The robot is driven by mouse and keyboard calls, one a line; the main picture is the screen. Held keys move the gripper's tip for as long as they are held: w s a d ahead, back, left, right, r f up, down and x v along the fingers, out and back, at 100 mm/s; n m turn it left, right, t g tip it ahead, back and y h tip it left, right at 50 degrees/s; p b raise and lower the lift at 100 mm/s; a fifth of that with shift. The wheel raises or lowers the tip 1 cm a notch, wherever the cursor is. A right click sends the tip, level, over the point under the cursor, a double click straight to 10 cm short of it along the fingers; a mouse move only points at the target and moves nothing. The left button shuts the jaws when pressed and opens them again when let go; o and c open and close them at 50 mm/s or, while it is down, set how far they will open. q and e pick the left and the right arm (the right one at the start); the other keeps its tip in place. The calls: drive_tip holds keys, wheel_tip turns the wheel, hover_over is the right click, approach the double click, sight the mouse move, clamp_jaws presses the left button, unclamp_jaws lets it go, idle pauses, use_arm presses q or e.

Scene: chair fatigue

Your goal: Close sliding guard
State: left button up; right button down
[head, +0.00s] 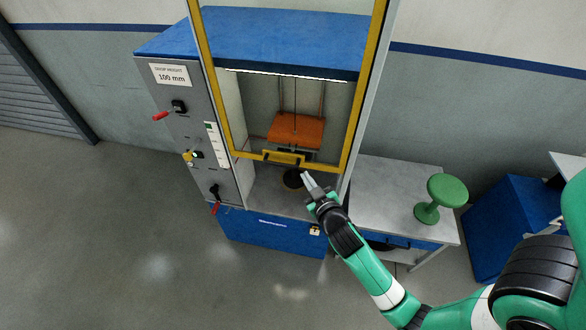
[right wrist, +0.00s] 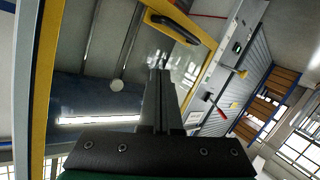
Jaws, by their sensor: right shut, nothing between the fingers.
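The sliding guard is a clear panel in a yellow frame (head: 203,62) on the front of a grey and blue test machine. Its lower bar hangs partway up, with an open gap below it. A yellow plate with a dark handle (head: 283,158) sits at the middle of that bar. My right gripper (head: 307,180) is just below and to the right of the handle, apparently not gripping it. Its fingers are shut and empty. In the right wrist view the shut fingers (right wrist: 160,85) point toward the yellow frame, with the dark handle (right wrist: 174,29) beyond them. My left gripper is not in view.
An orange-brown seat (head: 296,131) hangs behind the guard above a dark round part (head: 293,180). The left panel has a red lever (head: 160,116) and knobs. A grey table (head: 385,185) with a green stool (head: 440,197) stands right. The floor at left is clear.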

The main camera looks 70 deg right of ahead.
use_arm(q)
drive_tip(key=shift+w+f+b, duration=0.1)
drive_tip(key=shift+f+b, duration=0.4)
drive_tip(key=shift+b, duration=0.05)
use_arm(e)
drive_tip(key=w+d+f, duration=0.6)
drive_tip(key=d, duration=0.2)
drive_tip(key=shift+w, duration=0.1)
